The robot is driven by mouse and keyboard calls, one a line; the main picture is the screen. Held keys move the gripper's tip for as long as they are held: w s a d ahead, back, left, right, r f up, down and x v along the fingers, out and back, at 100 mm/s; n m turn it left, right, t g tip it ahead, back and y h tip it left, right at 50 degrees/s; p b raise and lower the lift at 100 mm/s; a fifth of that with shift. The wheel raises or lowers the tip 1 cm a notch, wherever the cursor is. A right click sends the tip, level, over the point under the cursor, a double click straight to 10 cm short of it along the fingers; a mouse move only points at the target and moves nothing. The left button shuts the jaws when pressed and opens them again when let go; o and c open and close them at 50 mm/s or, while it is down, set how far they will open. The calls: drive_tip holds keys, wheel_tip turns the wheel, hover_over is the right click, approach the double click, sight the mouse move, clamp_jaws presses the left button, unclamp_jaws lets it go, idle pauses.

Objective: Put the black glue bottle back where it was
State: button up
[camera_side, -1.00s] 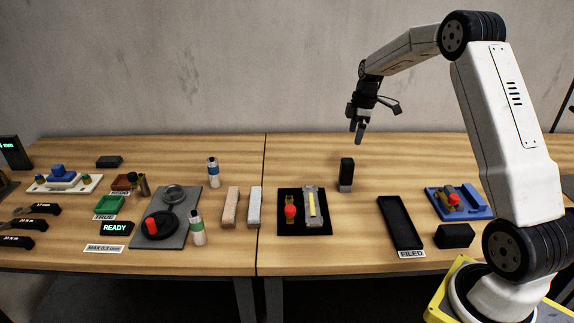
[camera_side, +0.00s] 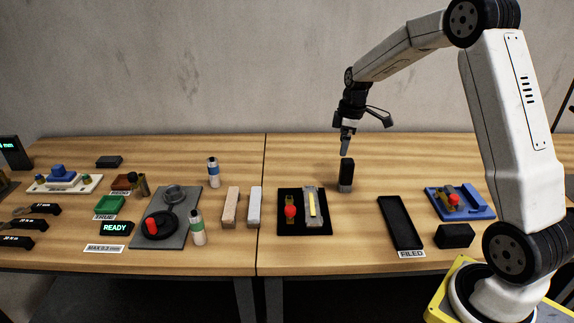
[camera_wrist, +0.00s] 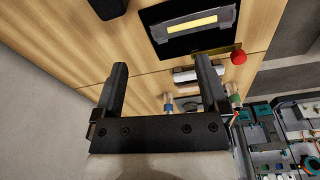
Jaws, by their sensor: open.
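A black upright block-like thing with a grey lower end (camera_side: 346,175) stands alone on the table right of the middle. It is the tall black thing here, but I cannot tell for sure that it is the glue bottle. A dark thing cut off at the top edge of the wrist view (camera_wrist: 108,7) may be the same one. My gripper (camera_side: 345,148) hangs just above the black thing in the side view, with no contact to be made out. In the wrist view its two fingers (camera_wrist: 161,75) are apart, with nothing between them.
A black mat (camera_side: 284,230) with a red-knobbed piece, a black FILED tray (camera_side: 399,222) and a blue fixture (camera_side: 477,207) are nearby. White bottles with a blue band (camera_side: 213,173) and green band (camera_side: 198,229) stand left. Table around the black thing is clear.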

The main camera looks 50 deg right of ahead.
drive_tip(key=s+a+f+m+t, duration=0.1)
drive_tip(key=s+a+f+m, duration=0.2)
drive_tip(key=s+a+m, duration=0.4)
drive_tip(key=s+a, duration=0.9)
drive_tip(key=a, duration=0.4)
drive_tip(key=shift+s+a+t+h, duration=0.3)
drive_tip(key=shift+a, duration=0.05)
